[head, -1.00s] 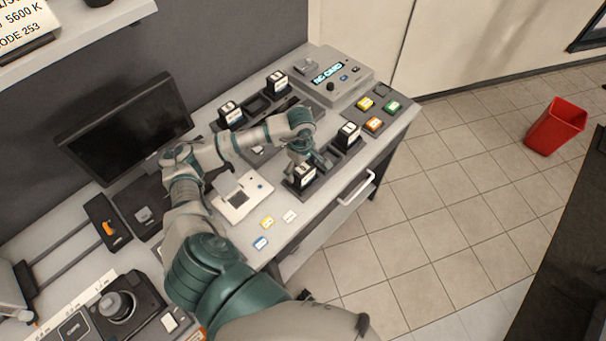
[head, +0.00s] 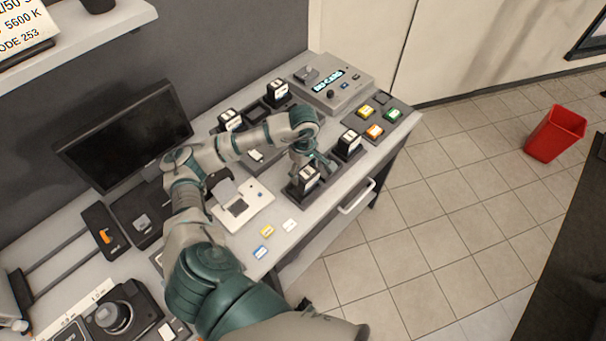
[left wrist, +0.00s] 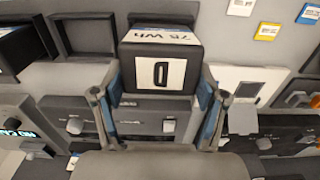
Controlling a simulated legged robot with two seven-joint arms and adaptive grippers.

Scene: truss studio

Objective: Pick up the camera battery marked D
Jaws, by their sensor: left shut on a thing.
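The camera battery marked D (left wrist: 160,72) is a black block with a white label, a dark D and "75 Wh" on the adjoining face. In the head view this battery (head: 307,177) is at the front-left charger bay on the bench. My left gripper (head: 315,164) is shut on it. In the left wrist view the two fingers of my left gripper (left wrist: 160,95) press against its sides. I cannot tell whether its base is still seated in the bay. My right gripper is not in view.
Other batteries stand at the front right (head: 349,143), back left (head: 230,120) and back right (head: 277,92). Behind are a grey console (head: 333,88) and a button pad (head: 378,118). A white device (head: 242,205) and small cards lie left of the held battery. A monitor (head: 125,135) stands at the left.

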